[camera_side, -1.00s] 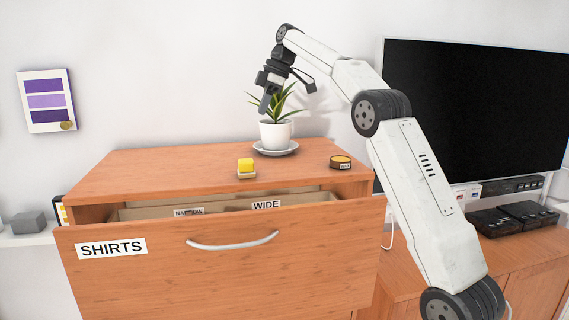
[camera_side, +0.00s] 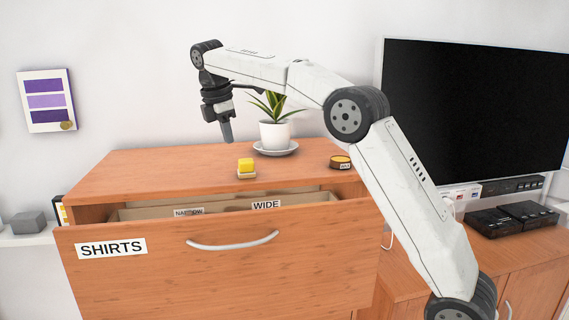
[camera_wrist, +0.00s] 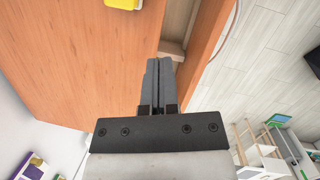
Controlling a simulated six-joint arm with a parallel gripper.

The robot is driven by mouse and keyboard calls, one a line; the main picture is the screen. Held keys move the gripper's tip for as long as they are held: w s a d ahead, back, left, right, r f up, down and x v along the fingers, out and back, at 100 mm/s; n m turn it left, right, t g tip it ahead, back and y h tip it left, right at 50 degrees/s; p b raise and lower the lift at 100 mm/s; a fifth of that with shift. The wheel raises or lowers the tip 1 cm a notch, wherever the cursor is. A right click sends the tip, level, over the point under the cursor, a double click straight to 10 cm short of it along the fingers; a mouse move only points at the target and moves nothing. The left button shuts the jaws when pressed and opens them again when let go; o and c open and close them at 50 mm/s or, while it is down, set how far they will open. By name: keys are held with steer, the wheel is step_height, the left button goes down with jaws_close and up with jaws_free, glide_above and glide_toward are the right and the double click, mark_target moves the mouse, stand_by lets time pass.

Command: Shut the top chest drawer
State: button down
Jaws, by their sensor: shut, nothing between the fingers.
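The top chest drawer (camera_side: 165,270) is pulled out, with a SHIRTS label on its orange-brown wooden front and a curved silver handle (camera_side: 232,241). Its inside shows behind the front, with NARROW and WIDE labels on compartments. The chest top (camera_side: 130,172) lies behind and above it. My gripper (camera_side: 228,141) is shut and empty, pointing down above the chest top and apart from the drawer. In the wrist view the shut fingers (camera_wrist: 158,66) show against the chest top and a strip of the open drawer (camera_wrist: 172,50).
A television (camera_side: 475,115) and a lower cabinet (camera_side: 540,265) are at the right.

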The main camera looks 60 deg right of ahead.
mark_target(158, 292)
steer(key=s+a+r+n+t+h, duration=0.25)
steer(key=a+n+t, duration=0.2)
steer(key=a, duration=0.65)
steer(key=s+a+r+n+t+h, duration=0.1)
steer(key=a+n+t+h, duration=0.35)
steer(key=a, duration=0.55)
steer(key=s+a+r+n+t+h, duration=0.2)
steer(key=a+n+t+h, duration=0.3)
steer(key=a, duration=0.6)
step_height(158, 292, down, 40)
steer(key=y, duration=0.1)
steer(key=shift+w+d+f+n+g+y, duration=0.2)
steer(key=shift+w+n+g+y, duration=0.1)
steer(key=shift+g+y, duration=0.1)
steer(key=x, duration=1.4)
